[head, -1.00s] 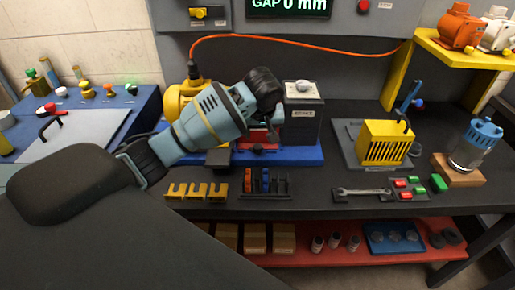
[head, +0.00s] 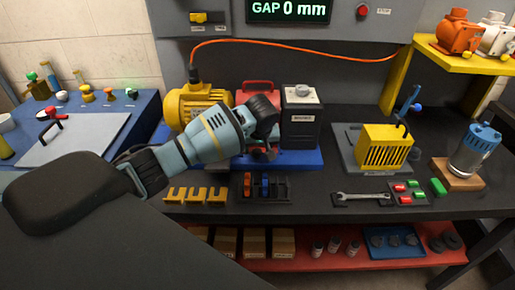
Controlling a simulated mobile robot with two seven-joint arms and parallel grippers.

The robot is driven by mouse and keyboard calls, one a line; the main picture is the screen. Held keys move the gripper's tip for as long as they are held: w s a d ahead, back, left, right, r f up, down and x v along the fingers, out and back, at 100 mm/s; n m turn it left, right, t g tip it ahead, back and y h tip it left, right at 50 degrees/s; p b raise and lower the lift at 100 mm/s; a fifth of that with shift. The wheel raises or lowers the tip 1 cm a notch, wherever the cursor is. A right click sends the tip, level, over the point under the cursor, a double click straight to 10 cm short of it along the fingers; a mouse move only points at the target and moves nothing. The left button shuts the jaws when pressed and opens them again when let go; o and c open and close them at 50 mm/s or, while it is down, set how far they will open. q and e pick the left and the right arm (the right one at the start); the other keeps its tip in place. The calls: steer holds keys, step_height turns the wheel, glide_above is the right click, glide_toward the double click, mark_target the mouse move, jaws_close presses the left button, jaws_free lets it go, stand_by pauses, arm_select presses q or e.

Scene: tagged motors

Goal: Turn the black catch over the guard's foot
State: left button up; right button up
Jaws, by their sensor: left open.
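A red guard (head: 258,87) with a handle on top stands between the yellow motor (head: 196,103) and the dark block (head: 301,118), on the blue base (head: 305,157). My left gripper (head: 266,153) is in front of the guard, low over the front of the blue base, and covers its lower part. It is open, with its fingers small and dark in this view. The guard's foot and the black catch are hidden or cannot be told apart behind my gripper. I cannot tell whether a finger touches the catch. My right gripper is not in view.
Yellow brackets (head: 196,195) and a dark rack (head: 265,187) lie in front of the blue base. A yellow slotted cover (head: 384,146) stands on a grey plate to the right, with a wrench (head: 362,196) in front. An orange cable (head: 300,42) runs behind.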

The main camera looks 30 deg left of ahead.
arm_select(q)
steer(key=shift+f, duration=0.2)
steer(key=c, duration=1)
steer(key=shift+m, duration=0.3)
steer(key=m, duration=0.1)
steer(key=m+h, duration=0.1)
steer(key=m, duration=0.2)
steer(key=shift+a+t+h, duration=0.25)
steer(key=shift+t+h, duration=0.05)
steer(key=shift+t, duration=0.1)
steer(key=m+h, duration=0.1)
steer(key=m, duration=0.2)
steer(key=m+h, duration=0.1)
steer(key=m, duration=0.1)
steer(key=shift+a+m, duration=0.2)
steer(key=shift+m, duration=0.2)
